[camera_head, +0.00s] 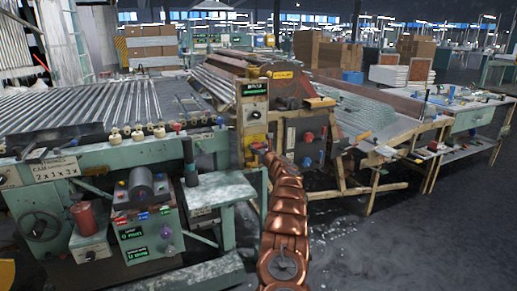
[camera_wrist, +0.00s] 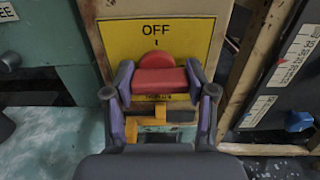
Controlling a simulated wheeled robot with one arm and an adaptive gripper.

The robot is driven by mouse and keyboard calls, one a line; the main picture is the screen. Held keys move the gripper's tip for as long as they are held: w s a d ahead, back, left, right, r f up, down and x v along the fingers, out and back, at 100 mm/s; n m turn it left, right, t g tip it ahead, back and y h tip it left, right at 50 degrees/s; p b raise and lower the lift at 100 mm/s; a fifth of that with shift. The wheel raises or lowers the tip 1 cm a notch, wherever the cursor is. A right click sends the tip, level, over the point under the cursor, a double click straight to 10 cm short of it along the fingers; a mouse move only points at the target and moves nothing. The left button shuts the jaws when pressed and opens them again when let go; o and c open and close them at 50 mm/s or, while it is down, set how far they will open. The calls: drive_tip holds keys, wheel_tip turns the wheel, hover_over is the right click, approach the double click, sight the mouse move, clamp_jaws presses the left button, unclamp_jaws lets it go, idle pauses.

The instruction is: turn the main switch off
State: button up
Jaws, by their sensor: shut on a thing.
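The main switch's red handle (camera_wrist: 160,81) sits on a yellow plate (camera_wrist: 190,38) marked OFF at the top, with a short mark under the word. The lettering below the handle is mostly hidden. My gripper (camera_wrist: 160,78) is shut on the red handle, one finger at each side of it. A yellow-orange bracket (camera_wrist: 150,126) shows below, between the fingers. In the head view my copper-coloured arm reaches up to the yellow switch post, and my gripper (camera_head: 258,148) is small there, so the handle's angle cannot be told.
A blue knob (camera_wrist: 298,121) on a dark panel stands right of the switch, behind a wooden upright (camera_wrist: 255,65). A green control box (camera_head: 150,225) stands left of my arm. Wooden-framed benches stand at the right. The floor at lower right is clear.

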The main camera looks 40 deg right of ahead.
drive_tip(key=shift+f, duration=0.1)
drive_tip(key=shift+f+n+b, duration=0.1)
drive_tip(key=shift+n+b, duration=0.75)
drive_tip(key=shift+n, duration=0.15)
drive_tip(key=n+b, duration=0.2)
drive_tip(key=n, duration=0.1)
drive_tip(key=shift+n, duration=0.3)
drive_tip(key=n+b, duration=0.2)
drive_tip(key=n, duration=0.1)
drive_tip(key=shift+n+b, duration=0.3)
drive_tip(key=n+b, duration=0.1)
drive_tip(key=n, duration=0.3)
drive_tip(key=shift+b, duration=0.35)
drive_tip(key=shift+a+r+n, duration=0.1)
drive_tip(key=shift+r+n, duration=0.1)
drive_tip(key=shift+n, duration=2)
